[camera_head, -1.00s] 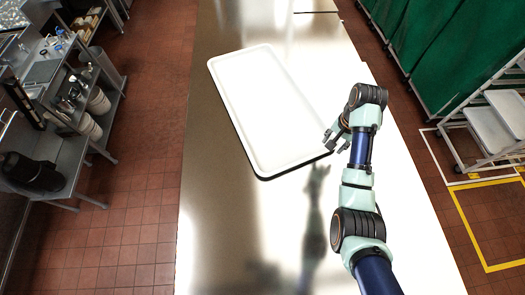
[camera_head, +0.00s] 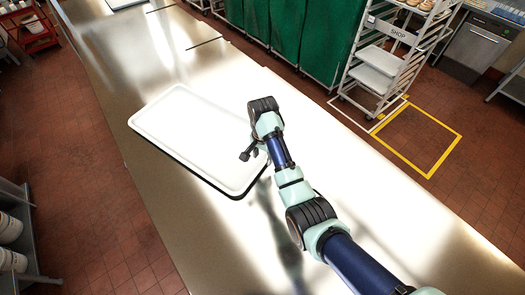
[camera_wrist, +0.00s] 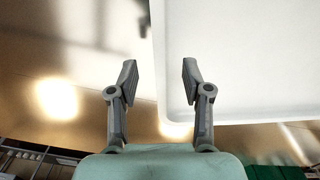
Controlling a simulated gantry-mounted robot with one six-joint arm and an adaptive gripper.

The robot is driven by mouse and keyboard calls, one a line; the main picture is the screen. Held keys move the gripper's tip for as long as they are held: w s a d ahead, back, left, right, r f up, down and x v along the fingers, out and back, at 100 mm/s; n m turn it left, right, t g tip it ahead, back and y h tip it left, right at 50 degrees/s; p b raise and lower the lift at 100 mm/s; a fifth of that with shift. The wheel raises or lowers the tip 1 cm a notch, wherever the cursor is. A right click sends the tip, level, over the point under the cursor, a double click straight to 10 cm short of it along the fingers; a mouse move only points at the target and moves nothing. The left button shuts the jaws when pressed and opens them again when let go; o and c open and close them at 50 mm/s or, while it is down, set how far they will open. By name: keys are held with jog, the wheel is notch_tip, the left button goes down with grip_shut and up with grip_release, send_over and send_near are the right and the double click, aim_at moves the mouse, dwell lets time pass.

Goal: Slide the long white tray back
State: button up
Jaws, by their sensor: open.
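The long white tray (camera_head: 190,130) lies flat on the steel table, turned at an angle, with a raised rim. My gripper (camera_head: 250,153) is at the tray's right side near its near right corner. In the wrist view the tray (camera_wrist: 240,60) fills the upper right, with one rounded corner below. My gripper (camera_wrist: 156,78) is open there, its two fingers apart. The tray's edge runs between the fingers in the picture, and the right finger overlaps the tray. I cannot tell whether either finger touches it.
The steel table (camera_head: 150,200) is bare around the tray and runs on toward the back left. Green curtains (camera_head: 290,35) and a wheeled rack (camera_head: 385,65) stand beyond its right side. Another white tray (camera_head: 122,3) shows at the far end.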

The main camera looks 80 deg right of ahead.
aim_at(263, 164)
notch_tip(263, 164, down, 5)
dwell(0.3)
grip_shut()
dwell(0.4)
